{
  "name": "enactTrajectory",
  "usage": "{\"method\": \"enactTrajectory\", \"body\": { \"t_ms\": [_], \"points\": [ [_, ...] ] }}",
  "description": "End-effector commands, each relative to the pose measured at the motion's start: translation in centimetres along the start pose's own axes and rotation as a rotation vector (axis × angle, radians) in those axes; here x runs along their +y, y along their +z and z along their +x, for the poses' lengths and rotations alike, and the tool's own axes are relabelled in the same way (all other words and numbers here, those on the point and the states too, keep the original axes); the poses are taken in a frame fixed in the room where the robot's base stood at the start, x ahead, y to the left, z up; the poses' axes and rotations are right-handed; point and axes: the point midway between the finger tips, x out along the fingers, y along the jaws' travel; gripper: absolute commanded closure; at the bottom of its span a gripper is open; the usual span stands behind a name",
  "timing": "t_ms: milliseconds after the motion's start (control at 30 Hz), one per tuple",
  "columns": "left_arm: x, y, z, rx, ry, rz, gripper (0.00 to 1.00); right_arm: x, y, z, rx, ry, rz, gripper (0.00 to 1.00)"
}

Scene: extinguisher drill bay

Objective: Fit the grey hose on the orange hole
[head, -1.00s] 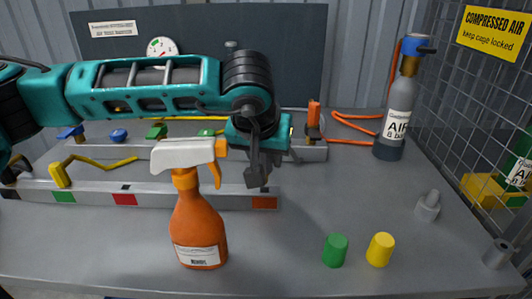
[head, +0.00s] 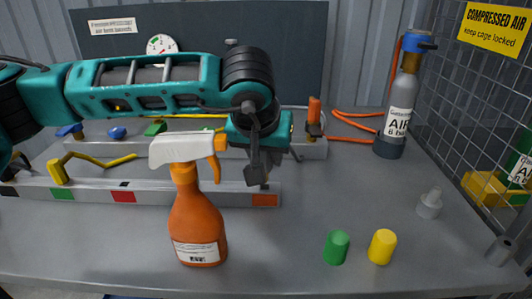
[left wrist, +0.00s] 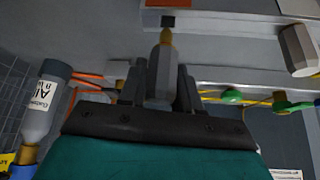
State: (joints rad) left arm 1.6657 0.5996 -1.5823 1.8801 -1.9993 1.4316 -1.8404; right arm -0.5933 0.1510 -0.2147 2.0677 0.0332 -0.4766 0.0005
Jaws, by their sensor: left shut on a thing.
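My left gripper (head: 258,174) is shut on the grey hose's end fitting, low over the front rail. In the left wrist view the grey fitting (left wrist: 160,78) sits between the fingers (left wrist: 160,88), with its brass tip (left wrist: 166,38) pointing at a dark square hole (left wrist: 168,21) in the rail, beside an orange mark (left wrist: 164,3). The tip looks very close to the hole; I cannot tell whether it touches. In the head view the orange mark (head: 265,200) is at the rail's right end, and the gripper mostly hides the fitting. My right gripper is not in view.
An orange spray bottle (head: 196,225) stands in front of the rail, close to my left arm. A green cap (head: 336,247), a yellow cap (head: 382,247) and a grey fitting (head: 429,204) stand at right. An air bottle (head: 400,105) stands behind, near the mesh cage (head: 465,110).

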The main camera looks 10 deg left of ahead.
Motion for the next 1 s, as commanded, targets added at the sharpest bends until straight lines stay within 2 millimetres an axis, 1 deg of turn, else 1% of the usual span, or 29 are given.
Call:
{"method": "enactTrajectory", "body": {
  "t_ms": [567,1000],
  "points": [
    [0.0,0.0,0.0,0.001,0.000,0.001,0.99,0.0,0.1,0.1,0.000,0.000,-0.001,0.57],
    [0.0,0.6,1.0,0.001,0.000,0.000,0.99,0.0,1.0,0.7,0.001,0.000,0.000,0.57]
  ]
}}
